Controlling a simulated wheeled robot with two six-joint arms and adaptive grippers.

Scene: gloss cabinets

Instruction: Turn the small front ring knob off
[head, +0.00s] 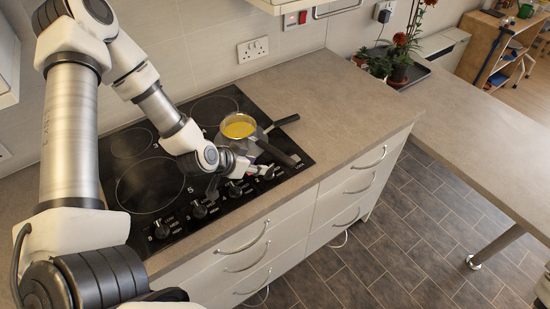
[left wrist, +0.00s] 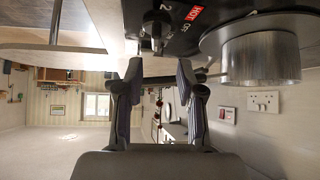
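A row of black knobs runs along the front of the black glass hob (head: 178,222). The rightmost knob (head: 267,173) has a red mark beside it. My left gripper (head: 243,172) is low over the hob, close to the right-hand knobs; its fingers are partly hidden in the head view. In the left wrist view the gripper (left wrist: 159,72) is open and empty, its two fingers apart. A black knob (left wrist: 157,24) lies just beyond the fingertips, roughly centred between them, with OFF and a red HOT label beside it. I see no contact. My right gripper is not in view.
A pot of yellow liquid (head: 238,127) stands on the hob's right side, beside my left wrist; a metal pot wall (left wrist: 262,62) shows close to the fingers in the left wrist view. The worktop (head: 335,110) to the right is clear.

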